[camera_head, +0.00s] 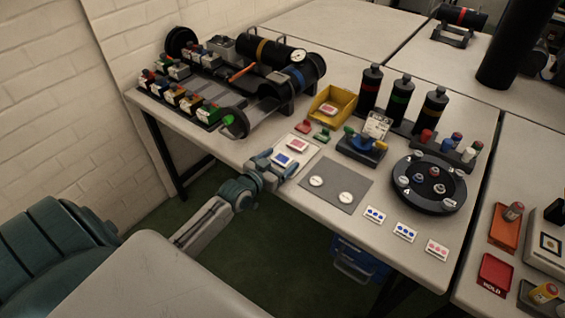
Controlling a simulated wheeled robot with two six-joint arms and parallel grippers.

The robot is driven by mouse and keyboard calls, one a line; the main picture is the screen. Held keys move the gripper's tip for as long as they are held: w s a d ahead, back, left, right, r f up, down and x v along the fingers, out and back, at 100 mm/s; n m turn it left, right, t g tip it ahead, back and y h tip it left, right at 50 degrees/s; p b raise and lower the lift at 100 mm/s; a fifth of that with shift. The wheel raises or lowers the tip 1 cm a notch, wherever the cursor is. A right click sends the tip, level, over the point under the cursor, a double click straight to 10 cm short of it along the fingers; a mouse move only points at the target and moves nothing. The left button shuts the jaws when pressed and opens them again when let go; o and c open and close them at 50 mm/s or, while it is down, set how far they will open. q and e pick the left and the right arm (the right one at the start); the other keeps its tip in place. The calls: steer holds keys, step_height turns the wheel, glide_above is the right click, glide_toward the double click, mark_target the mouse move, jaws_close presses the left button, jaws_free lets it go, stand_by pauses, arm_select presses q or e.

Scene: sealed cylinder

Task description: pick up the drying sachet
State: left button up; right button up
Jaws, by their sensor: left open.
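Two small packets that look like drying sachets lie on a white mat (309,152) near the table's front edge: one with a red label (298,145) and one with a blue label (282,159). A similar red-marked packet (328,109) sits in a yellow bin (345,97) behind them. My left gripper (276,168) is open at the front edge of the mat, right by the blue-labelled packet. I cannot tell whether it touches that packet. My right gripper is not in view.
A grey mat (334,184) with two white discs lies to the right. Dotted cards (405,231) lie along the front edge. A round black tray (429,196), dark bottles (400,100) and an opened black cylinder (270,110) stand behind and beside.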

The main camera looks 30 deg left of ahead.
arm_select(q)
steer(key=shift+c, duration=0.2)
steer(key=c, duration=1)
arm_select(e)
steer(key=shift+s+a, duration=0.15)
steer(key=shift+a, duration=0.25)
arm_select(q)
steer(key=shift+r, duration=0.15)
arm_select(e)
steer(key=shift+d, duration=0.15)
